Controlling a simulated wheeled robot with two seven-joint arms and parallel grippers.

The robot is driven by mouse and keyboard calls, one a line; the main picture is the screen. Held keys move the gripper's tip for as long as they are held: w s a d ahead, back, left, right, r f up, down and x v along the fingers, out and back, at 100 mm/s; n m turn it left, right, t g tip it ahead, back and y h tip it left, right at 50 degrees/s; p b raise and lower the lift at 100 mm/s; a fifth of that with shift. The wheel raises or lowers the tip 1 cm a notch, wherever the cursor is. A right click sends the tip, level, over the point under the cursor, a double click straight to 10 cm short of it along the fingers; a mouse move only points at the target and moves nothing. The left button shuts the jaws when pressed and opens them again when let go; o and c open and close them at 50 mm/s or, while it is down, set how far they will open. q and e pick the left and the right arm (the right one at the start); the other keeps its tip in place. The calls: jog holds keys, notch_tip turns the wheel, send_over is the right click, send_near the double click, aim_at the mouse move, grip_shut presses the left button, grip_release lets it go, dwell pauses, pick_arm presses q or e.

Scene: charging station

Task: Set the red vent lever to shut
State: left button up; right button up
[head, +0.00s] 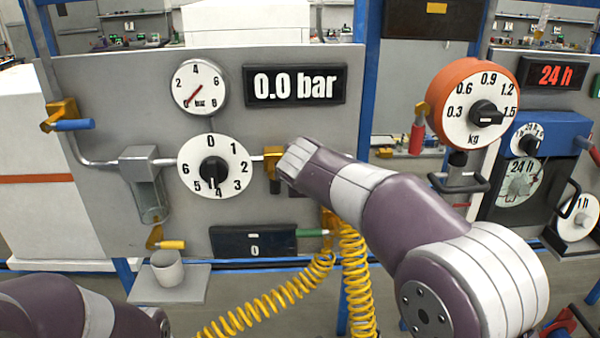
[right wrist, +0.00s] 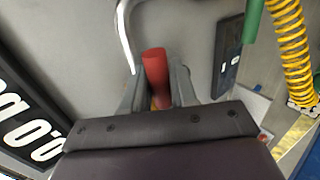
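The red vent lever (right wrist: 155,64) shows in the right wrist view, its rounded end sticking out past my fingertips. My right gripper (right wrist: 157,88) has one finger close on each side of the lever and appears shut on it.
A pressure gauge (head: 200,87) and a "0.0 bar" display (head: 295,85) sit above. Blue (head: 73,125), yellow (head: 171,244) and green (head: 311,233) handles are nearby. Yellow coiled hoses (head: 355,270) hang below my right arm. A cup (head: 167,268) stands on a shelf.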

jog(key=shift+o, duration=1.1)
jog(key=shift+a, duration=0.1)
jog(key=shift+s+r, duration=0.2)
jog(key=shift+s, duration=0.1)
jog(key=b+v, duration=0.2)
jog(key=v, duration=1)
jog(key=shift+b, duration=0.35)
